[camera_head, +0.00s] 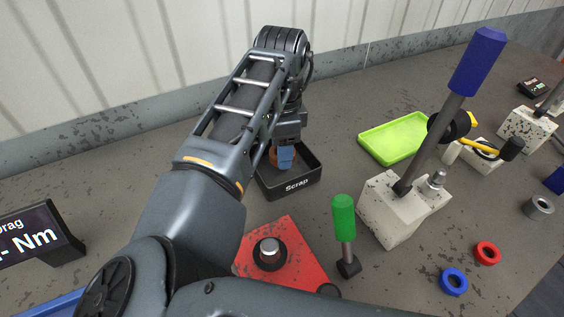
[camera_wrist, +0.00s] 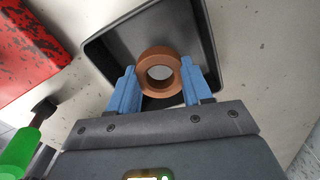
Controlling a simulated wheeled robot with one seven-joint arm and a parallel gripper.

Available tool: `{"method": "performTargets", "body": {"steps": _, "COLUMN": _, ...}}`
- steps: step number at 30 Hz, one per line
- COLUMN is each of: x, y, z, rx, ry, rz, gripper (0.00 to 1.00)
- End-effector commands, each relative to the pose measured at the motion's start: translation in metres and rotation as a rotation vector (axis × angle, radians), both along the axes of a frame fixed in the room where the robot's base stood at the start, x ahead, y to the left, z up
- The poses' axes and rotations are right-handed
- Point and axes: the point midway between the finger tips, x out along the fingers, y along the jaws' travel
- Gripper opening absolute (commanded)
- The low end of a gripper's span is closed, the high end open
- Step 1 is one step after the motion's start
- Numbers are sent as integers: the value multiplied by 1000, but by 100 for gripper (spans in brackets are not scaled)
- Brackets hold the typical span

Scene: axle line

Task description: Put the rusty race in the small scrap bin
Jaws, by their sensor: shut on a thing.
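The rusty race (camera_wrist: 159,72), a brown ring, is between the two blue fingers of my gripper (camera_wrist: 160,88) in the wrist view. My gripper (camera_head: 285,158) is shut on it. In the head view a small part of the race (camera_head: 272,156) shows beside the blue finger. The small scrap bin (camera_head: 306,184) is a black open tray marked "Scrap". The gripper and race are over or within the bin's opening; I cannot tell whether the race touches the floor of the bin. In the wrist view the bin's wall (camera_wrist: 98,58) surrounds the race on several sides.
A red plate (camera_head: 293,255) with a dark round part and a green-handled tool (camera_head: 344,220) are in front of the bin. A light block (camera_head: 385,215) with a blue-handled lever and a green tray (camera_head: 392,140) stand to the right. Red (camera_head: 487,253) and blue (camera_head: 453,282) rings lie front right.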

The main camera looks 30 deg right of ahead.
Motion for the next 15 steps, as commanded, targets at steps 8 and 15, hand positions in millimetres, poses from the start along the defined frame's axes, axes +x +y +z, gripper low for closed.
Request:
{"method": "performTargets", "body": {"steps": 8, "x": 0, "y": 0, "z": -36, "rx": 1, "ry": 0, "rz": 0, "gripper": 6}}
{"method": "performTargets", "body": {"steps": 15, "x": 0, "y": 0, "z": -35, "rx": 0, "ry": 0, "rz": 0, "gripper": 6}}
